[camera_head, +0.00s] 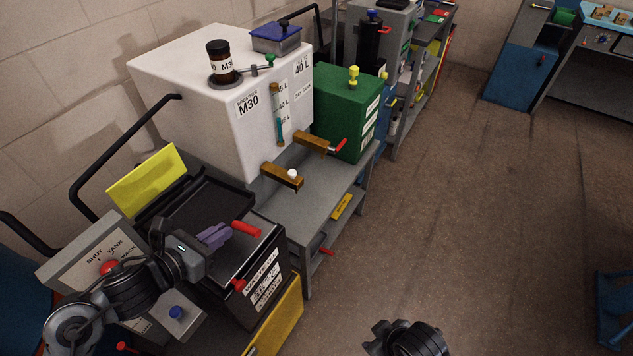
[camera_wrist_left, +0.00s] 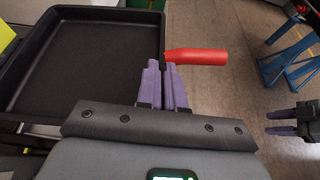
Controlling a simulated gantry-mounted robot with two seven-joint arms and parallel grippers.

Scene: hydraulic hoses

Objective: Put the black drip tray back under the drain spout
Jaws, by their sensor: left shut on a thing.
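The black drip tray (camera_head: 203,208) is a shallow, empty tray lying over the black waste oil bin (camera_head: 262,285). In the left wrist view the tray (camera_wrist_left: 85,60) fills the left side. My left gripper (camera_head: 228,233) is shut at the tray's right rim, at the root of a red handle (camera_head: 246,229). The purple fingers hide the exact grip. Brass spouts stick out from the white M30 tank (camera_head: 220,100), one with a white knob (camera_head: 284,177) and one with a red lever (camera_head: 318,144). My right gripper (camera_wrist_left: 280,122) is open and empty, off to the right.
The grey bench shelf (camera_head: 315,195) below the spouts has clear room. A green box (camera_head: 345,115) stands behind. A grey panel with a red button (camera_head: 100,265) is close to my left arm. The floor at right is open.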

